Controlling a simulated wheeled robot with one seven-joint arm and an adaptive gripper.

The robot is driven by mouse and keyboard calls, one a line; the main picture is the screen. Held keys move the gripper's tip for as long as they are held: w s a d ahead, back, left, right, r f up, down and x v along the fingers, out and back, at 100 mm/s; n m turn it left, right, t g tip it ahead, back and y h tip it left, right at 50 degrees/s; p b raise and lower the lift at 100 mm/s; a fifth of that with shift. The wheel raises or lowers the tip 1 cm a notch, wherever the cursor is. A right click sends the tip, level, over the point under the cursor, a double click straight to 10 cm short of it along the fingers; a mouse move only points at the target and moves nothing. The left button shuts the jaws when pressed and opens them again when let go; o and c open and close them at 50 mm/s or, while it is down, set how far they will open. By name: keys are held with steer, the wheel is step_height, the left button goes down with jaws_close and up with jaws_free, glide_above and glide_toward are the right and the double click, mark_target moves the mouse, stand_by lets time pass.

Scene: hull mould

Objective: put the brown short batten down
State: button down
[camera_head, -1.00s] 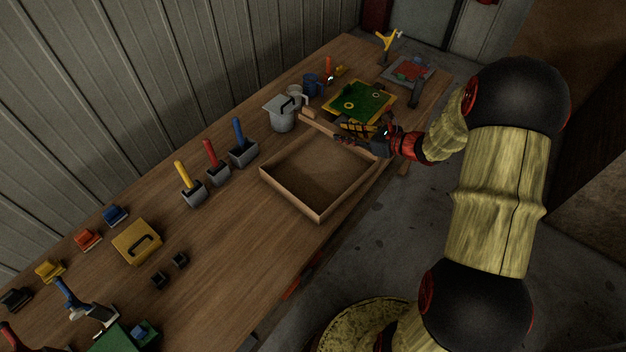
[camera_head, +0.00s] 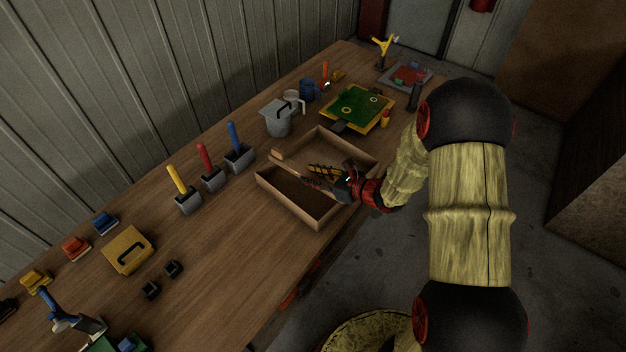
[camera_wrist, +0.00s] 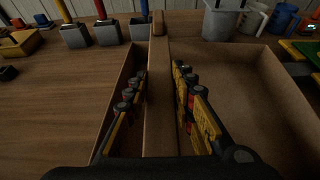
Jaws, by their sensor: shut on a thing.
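The brown short batten (camera_head: 292,168) is a plain wooden strip. My gripper (camera_head: 314,178) is shut on it, over the open wooden tray (camera_head: 288,206). In the wrist view the batten (camera_wrist: 159,90) runs straight away between my two yellow-and-black fingers (camera_wrist: 160,100), its far end reaching past the tray's far wall. In the head view that end sticks out toward the grey jug. I cannot tell whether the batten touches the tray's rim. The near end is hidden by my gripper.
A grey jug (camera_head: 277,120) stands just behind the tray. Holders with blue, red (camera_head: 206,160) and yellow handles stand to its left. A green board (camera_head: 357,107) lies behind right. Bare tabletop (camera_head: 222,225) lies left of the tray.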

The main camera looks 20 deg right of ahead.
steer(key=shift+f, duration=0.35)
steer(key=shift+f+b, duration=0.45)
steer(key=shift+f, duration=0.1)
steer(key=shift+f, duration=0.1)
steer(key=c, duration=1.5)
jaws_free()
steer(key=shift+c, duration=0.2)
steer(key=shift+o, duration=0.2)
